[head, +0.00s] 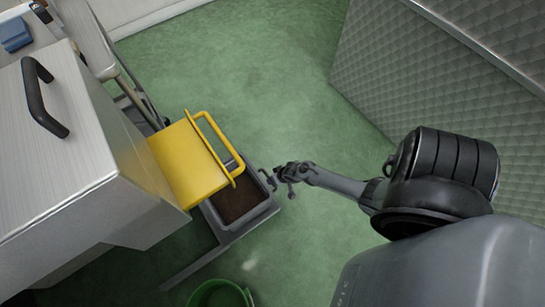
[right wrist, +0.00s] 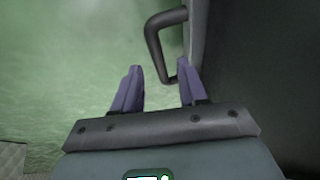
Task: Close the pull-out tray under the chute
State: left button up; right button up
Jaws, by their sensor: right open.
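The pull-out tray (head: 262,214) is a grey box with dark brown stuff in it. It sticks out from under the yellow chute (head: 188,160), which hides its rear part. My right gripper (head: 283,178) is at the tray's outer end, by its handle. In the right wrist view the dark bar handle (right wrist: 153,42) stands off the tray's grey front (right wrist: 198,35). The open fingers (right wrist: 158,68) point at it; the handle's lower end lies between the tips, near the right finger. Contact cannot be told. My left gripper is out of view.
A pale metal machine body (head: 75,165) with a black handle (head: 40,97) stands at the left. A green bucket (head: 220,294) is on the floor at the bottom. A quilted metal panel (head: 400,75) is at the right. The green floor between is clear.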

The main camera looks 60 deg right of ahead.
jog(key=shift+b+x, duration=0.35)
jog(key=shift+x, duration=0.45)
jog(key=shift+f+b, duration=0.55)
jog(key=shift+f, duration=0.15)
jog(key=shift+w+r, duration=0.1)
jog(key=shift+w, duration=0.05)
grip_shut()
